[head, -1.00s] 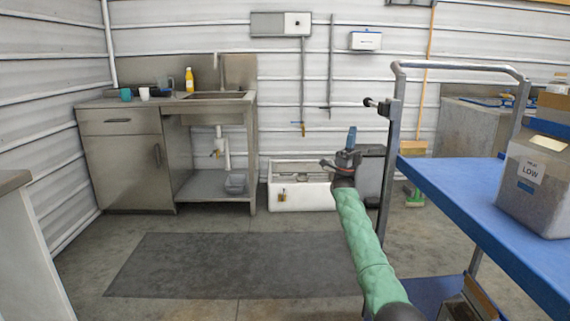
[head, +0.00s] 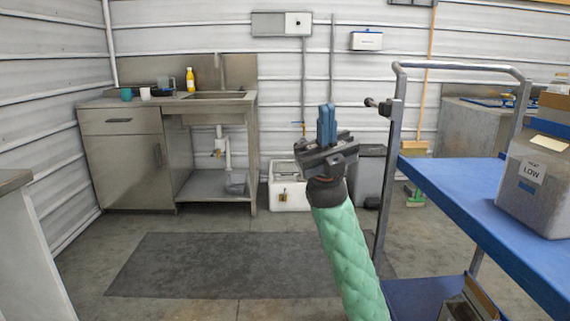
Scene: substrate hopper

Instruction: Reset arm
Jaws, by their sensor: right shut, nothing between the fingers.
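My right gripper (head: 326,112) stands in the middle right of the head view, at the end of my green-sleeved arm. Its blue fingers point up and are pressed together, with nothing between them. It is in front of the white chest (head: 287,190) and hides part of it. It is left of the blue cart (head: 455,195) and apart from it. My left gripper is out of view.
The cart's frame and handle (head: 392,140) stand close to the right of my arm. A grey bin labelled LOW (head: 525,205) sits on the cart. A steel sink counter (head: 125,160) is at the back left. The dark floor mat (head: 200,268) is clear.

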